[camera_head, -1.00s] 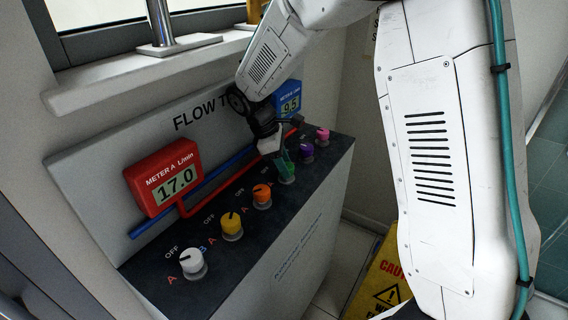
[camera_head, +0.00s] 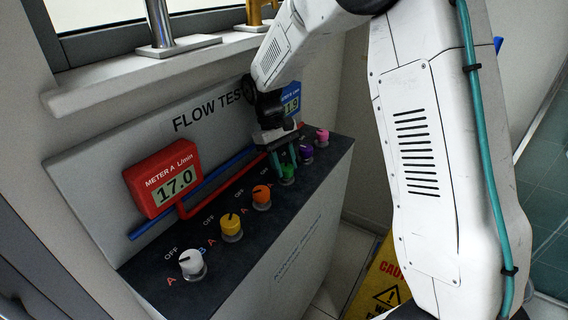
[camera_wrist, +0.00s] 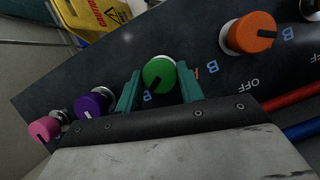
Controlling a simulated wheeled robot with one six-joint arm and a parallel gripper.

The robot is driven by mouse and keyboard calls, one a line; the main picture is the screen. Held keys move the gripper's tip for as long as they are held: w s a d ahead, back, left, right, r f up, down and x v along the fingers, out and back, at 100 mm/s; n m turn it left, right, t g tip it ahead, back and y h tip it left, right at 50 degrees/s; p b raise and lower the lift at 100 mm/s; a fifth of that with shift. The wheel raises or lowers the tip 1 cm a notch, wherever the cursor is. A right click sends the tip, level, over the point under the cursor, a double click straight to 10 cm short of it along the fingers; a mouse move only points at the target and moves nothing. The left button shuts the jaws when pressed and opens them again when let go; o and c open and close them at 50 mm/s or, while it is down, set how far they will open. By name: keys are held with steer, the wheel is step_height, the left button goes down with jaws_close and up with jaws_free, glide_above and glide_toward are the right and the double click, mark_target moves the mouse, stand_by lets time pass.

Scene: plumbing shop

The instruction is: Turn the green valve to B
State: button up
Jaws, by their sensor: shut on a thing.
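The green valve (camera_head: 287,174) is a round knob on the dark sloping panel, between the orange and purple knobs. My gripper (camera_head: 283,162) is over the knob. In the wrist view the teal fingers of my gripper (camera_wrist: 159,87) stand on either side of the green knob and are shut on it. Its OFF label is hidden behind my gripper.
Orange (camera_head: 262,195), yellow (camera_head: 231,226) and white (camera_head: 191,262) knobs are to the left, purple (camera_head: 306,152) and pink (camera_head: 322,136) to the right. Red meter A (camera_head: 163,178) reads 17.0. Blue meter B (camera_head: 291,103) is partly hidden. A yellow caution sign (camera_head: 384,277) stands on the floor.

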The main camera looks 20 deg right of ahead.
mark_target(289, 169)
steer(key=shift+m, duration=0.3)
steer(key=o, duration=1)
steer(key=shift+r, duration=0.35)
step_height(289, 169, up, 3)
steer(key=shift+f, duration=0.1)
steer(key=s, duration=0.5)
steer(key=s+r, duration=0.1)
steer(key=s, duration=1)
steer(key=shift+r, duration=0.25)
